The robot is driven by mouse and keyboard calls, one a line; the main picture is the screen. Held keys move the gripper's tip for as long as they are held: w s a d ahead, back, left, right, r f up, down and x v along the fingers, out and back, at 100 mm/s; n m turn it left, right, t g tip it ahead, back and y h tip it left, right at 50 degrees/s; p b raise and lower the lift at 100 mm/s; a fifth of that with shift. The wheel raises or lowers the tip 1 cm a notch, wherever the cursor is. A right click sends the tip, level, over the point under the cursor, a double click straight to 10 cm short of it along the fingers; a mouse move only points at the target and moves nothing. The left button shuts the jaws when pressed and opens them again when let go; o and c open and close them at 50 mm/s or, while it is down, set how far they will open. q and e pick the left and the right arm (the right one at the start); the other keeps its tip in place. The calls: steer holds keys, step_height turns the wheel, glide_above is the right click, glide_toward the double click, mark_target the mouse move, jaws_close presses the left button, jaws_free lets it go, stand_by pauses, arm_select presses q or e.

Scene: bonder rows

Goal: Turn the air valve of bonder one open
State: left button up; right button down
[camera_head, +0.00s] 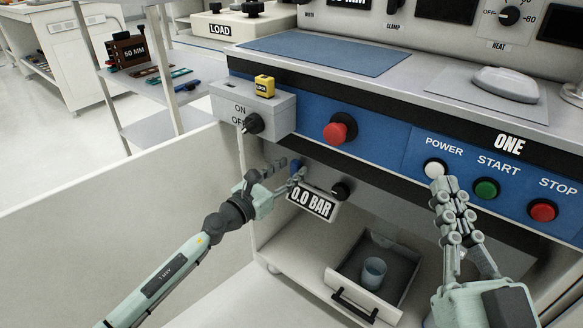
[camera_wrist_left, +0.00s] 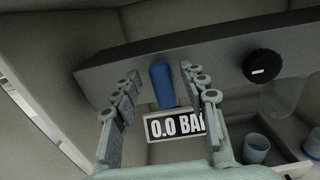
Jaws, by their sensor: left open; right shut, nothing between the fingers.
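Bonder one carries the label ONE (camera_head: 509,144) on its front. Its air valve has a blue lever (camera_wrist_left: 162,85) that hangs down from a grey bar (camera_wrist_left: 215,56) in the left wrist view. My left gripper (camera_wrist_left: 162,82) is open, with a finger on each side of the lever; it seems apart from both. In the head view my left gripper (camera_head: 281,172) is under the machine's front, largely covering the lever. The pressure display (camera_head: 311,203) reads 0.0 BAR. My right gripper (camera_head: 446,188) is shut and empty, in front of the panel just below the POWER button.
A black knob (camera_head: 341,190) sits right of the lever. The ON/OFF box (camera_head: 254,113) with a yellow tag juts out above. A red knob (camera_head: 340,129), green START (camera_head: 486,188) and red STOP (camera_head: 543,210) are on the panel. An open drawer (camera_head: 341,284) holds a cup (camera_head: 373,272).

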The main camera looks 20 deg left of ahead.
arm_select(q)
steer(key=shift+w+d, duration=0.2)
steer(key=shift+w, duration=0.3)
steer(key=shift+c, duration=0.5)
jaws_close()
